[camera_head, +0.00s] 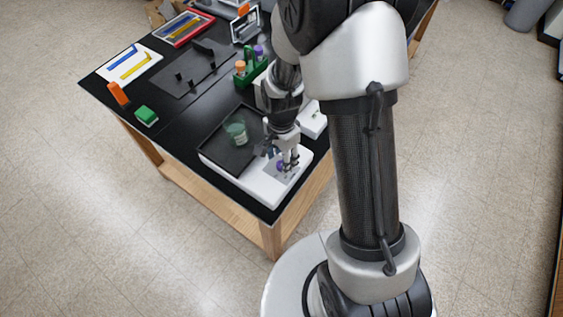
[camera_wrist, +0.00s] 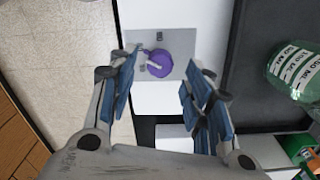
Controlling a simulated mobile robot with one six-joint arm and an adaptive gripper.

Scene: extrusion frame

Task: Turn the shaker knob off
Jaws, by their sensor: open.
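The shaker (camera_head: 262,184) is a white unit with a black tray top, standing at the near corner of the black table. Its purple knob (camera_wrist: 172,64) sits on a grey panel (camera_wrist: 187,46) and has a pale pointer bar across it. In the head view the knob (camera_head: 281,165) is partly hidden by my gripper (camera_head: 283,163). In the wrist view my gripper (camera_wrist: 160,88) is open, with blue-padded fingers on either side below the knob. The knob lies just beyond the fingertips, and no contact shows. A green-tinted beaker (camera_head: 237,131) stands on the shaker's tray.
A green rack (camera_head: 250,72) with orange- and purple-topped items stands behind the shaker. A small white box (camera_head: 312,122) is to the right. A green block (camera_head: 146,115) and an orange piece (camera_head: 118,93) lie at the table's left.

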